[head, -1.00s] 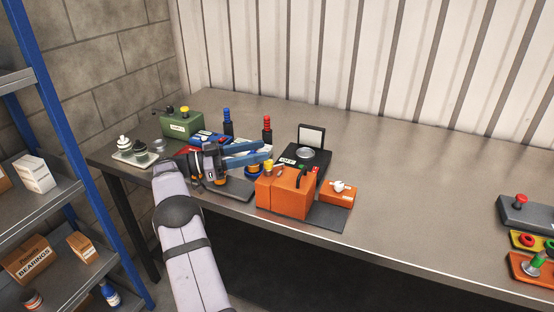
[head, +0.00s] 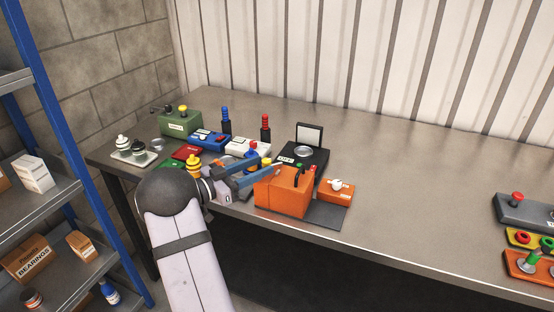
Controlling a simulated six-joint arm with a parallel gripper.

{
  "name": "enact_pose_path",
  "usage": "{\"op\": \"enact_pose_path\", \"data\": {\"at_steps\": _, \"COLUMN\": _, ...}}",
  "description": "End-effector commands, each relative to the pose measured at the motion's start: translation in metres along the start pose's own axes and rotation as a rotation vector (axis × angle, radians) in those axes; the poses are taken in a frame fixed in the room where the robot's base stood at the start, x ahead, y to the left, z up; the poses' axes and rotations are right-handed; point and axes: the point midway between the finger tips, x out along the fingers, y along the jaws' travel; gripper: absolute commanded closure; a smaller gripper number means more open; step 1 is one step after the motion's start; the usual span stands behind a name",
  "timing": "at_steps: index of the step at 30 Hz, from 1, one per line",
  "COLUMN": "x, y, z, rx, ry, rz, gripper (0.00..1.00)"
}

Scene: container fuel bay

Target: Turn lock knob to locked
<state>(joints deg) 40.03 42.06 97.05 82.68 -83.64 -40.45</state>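My gripper (head: 266,168) is in the middle of the bench, pointing right, its two blue fingers apart with nothing seen between them. Its tips are at the upper left of an orange box (head: 281,193); whether they touch it cannot be told. The box carries a black handle (head: 299,178) and a small yellow-topped piece (head: 266,162) beside the fingers. A small orange block (head: 334,197) with a white knob (head: 337,185) sits just right of the box, apart from my gripper. No lock marking is readable, so which knob is the lock knob is unclear.
A tray with jars (head: 134,155) is left. The bench (head: 420,195) right of centre is clear.

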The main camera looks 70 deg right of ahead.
Motion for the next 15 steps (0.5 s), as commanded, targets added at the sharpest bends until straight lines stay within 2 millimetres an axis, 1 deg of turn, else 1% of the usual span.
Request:
{"op": "enact_pose_path", "data": {"at_steps": 5, "x": 0.014, "y": 0.001, "z": -0.001, "rx": -0.001, "ry": 0.0, "rz": 0.004, "gripper": 0.6}}
{"op": "enact_pose_path", "data": {"at_steps": 15, "x": 0.057, "y": 0.001, "z": -0.002, "rx": 0.0, "ry": 0.001, "rz": 0.004, "gripper": 0.6}}
